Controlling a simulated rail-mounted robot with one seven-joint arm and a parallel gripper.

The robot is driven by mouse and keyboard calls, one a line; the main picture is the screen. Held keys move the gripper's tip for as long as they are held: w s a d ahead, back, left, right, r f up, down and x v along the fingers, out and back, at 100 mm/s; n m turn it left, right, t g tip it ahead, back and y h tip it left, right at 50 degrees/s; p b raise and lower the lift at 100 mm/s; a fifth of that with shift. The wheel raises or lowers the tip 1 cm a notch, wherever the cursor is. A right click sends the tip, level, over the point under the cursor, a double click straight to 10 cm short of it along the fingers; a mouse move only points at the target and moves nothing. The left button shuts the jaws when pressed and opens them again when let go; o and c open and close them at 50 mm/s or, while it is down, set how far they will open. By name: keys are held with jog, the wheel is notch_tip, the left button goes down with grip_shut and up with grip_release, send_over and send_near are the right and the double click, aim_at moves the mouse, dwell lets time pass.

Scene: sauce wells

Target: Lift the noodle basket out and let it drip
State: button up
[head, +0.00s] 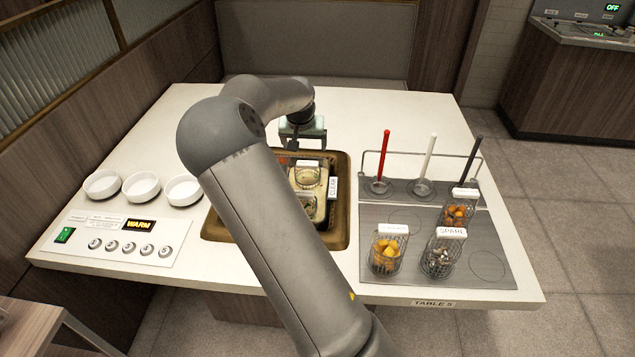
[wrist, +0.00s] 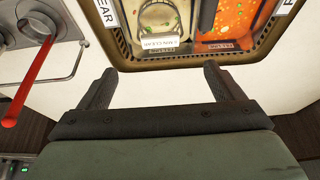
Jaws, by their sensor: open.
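My gripper (wrist: 158,75) is open and empty, its two fingers apart over the white tabletop, just outside the rim of the soup pot (wrist: 125,62). In the head view my gripper (head: 303,131) is at the back of this brass-rimmed pot (head: 342,225), and its fingertips are hard to make out. The pot is divided into wells. My arm hides the pot's left part in the head view.
Wire baskets of yellow pieces (head: 385,254), dark pieces marked SPARE (head: 441,258) and orange pieces (head: 457,214) stand on the grey right panel. Red, white and dark ladles (head: 382,165) stand behind them. White bowls (head: 141,186) and a button panel (head: 115,240) are left. The table's back is clear.

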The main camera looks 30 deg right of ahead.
aim_at(307, 164)
jog(key=p+x, duration=0.1)
jog(key=x, duration=1.4)
jog(key=shift+s, duration=0.1)
jog(key=c, duration=0.8)
